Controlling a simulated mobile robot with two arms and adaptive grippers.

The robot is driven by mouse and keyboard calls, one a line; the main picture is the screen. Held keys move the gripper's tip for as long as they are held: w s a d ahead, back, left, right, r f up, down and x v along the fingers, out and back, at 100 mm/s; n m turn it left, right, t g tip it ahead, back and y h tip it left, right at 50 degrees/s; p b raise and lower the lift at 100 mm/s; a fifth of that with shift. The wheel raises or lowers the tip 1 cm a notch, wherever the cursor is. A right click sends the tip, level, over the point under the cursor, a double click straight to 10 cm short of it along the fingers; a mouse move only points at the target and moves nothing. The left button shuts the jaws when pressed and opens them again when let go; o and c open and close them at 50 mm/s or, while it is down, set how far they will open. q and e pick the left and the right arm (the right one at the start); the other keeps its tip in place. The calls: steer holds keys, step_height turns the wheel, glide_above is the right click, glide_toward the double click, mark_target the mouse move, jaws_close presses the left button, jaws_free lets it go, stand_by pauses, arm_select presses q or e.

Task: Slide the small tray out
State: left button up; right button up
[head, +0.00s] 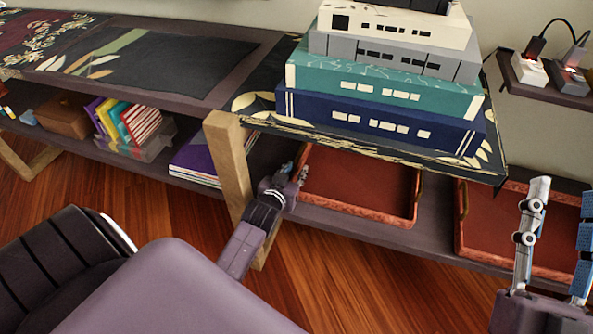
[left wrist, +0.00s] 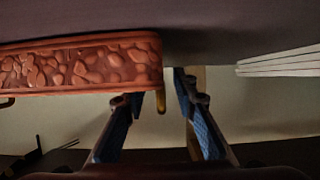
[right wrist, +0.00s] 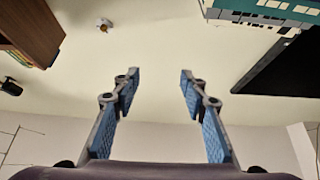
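The small tray, reddish-brown with a carved rim (head: 355,188), lies on the lower shelf below the book stack in the head view. A second, similar tray (head: 510,225) lies to its right. My left gripper (head: 296,176) is at the small tray's left end. In the left wrist view, which looks upside down, its fingers (left wrist: 158,88) are apart, with the carved tray side (left wrist: 80,65) at the left and a brass handle (left wrist: 160,100) between the fingers, not visibly gripped. My right gripper (head: 564,190) is open and empty in front of the second tray; its fingers (right wrist: 158,74) are apart.
A stack of large books, blue (head: 380,122) at the bottom, stands on the upper shelf (head: 270,50). A wooden leg (head: 230,165) is just left of my left gripper. Purple books (head: 195,165) lie beyond it. The wooden floor (head: 340,275) in front is clear.

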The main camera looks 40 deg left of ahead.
arm_select(q)
steer(key=shift+w+a+f, duration=0.15)
steer(key=shift+w+f, duration=0.05)
steer(key=shift+w, duration=0.4)
arm_select(e)
steer(key=shift+s+d+r+t, duration=0.15)
steer(key=shift+s+r+t, duration=0.75)
steer(key=shift+r, duration=0.35)
arm_select(q)
steer(key=shift+c, duration=0.6)
jaws_close()
